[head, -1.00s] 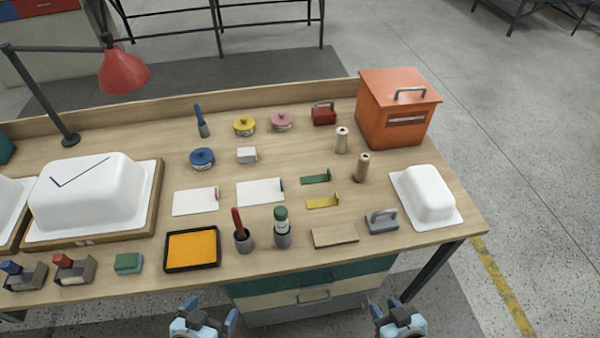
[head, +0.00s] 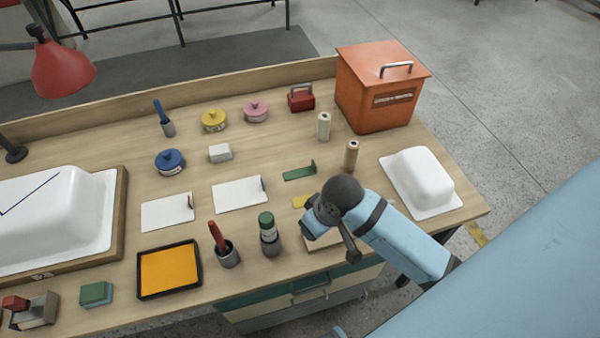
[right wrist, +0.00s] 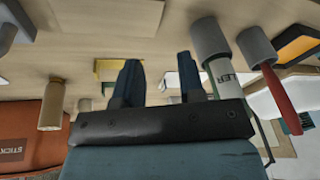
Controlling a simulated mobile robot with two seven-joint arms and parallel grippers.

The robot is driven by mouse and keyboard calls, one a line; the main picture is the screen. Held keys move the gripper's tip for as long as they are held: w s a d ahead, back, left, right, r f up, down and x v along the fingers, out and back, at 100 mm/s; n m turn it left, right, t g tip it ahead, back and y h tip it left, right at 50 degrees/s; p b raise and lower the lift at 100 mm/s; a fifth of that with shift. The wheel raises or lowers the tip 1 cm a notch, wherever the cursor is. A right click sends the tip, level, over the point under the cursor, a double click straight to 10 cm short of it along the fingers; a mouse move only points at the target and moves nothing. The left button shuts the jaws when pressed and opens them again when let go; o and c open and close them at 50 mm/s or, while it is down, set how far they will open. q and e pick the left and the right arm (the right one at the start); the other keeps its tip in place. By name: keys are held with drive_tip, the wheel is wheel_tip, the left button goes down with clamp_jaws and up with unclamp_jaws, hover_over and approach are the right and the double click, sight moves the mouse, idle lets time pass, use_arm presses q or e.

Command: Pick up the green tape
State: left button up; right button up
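The green tape (head: 299,171) is a short dark-green strip with a raised right end. It lies on the table in the head view, right of a white card and beyond the yellow strip. My right arm reaches in from the right, its wrist in front of the green tape and partly over the yellow strip (head: 300,202). In the right wrist view my right gripper (right wrist: 160,78) has its two fingers apart with nothing between them. The yellow strip shows beside one finger (right wrist: 106,70); a small green patch beyond it may be the tape. My left gripper is out of view.
A green-capped marker in a grey cup (head: 268,235) and a red-handled tool in a cup (head: 225,245) stand near the front edge. A white shell (head: 420,175) lies at right.

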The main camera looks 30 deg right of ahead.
drive_tip(key=w+d+r+m+g+h, duration=0.1)
drive_tip(key=w+d+r+m, duration=0.1)
drive_tip(key=w+d, duration=0.7)
drive_tip(key=w+d+r+m+g+h, duration=0.1)
drive_tip(key=w+d+r+m+g, duration=0.3)
drive_tip(key=w, duration=0.9)
drive_tip(key=n+t, duration=0.1)
drive_tip(key=t, duration=0.1)
hover_over(313, 161)
drive_tip(key=f, duration=0.9)
drive_tip(key=shift+s+a+f, duration=0.1)
drive_tip(key=shift+s+f, duration=0.2)
drive_tip(key=f, duration=0.5)
drive_tip(key=shift+w+f, duration=0.1)
drive_tip(key=shift+w, duration=0.15)
clamp_jaws()
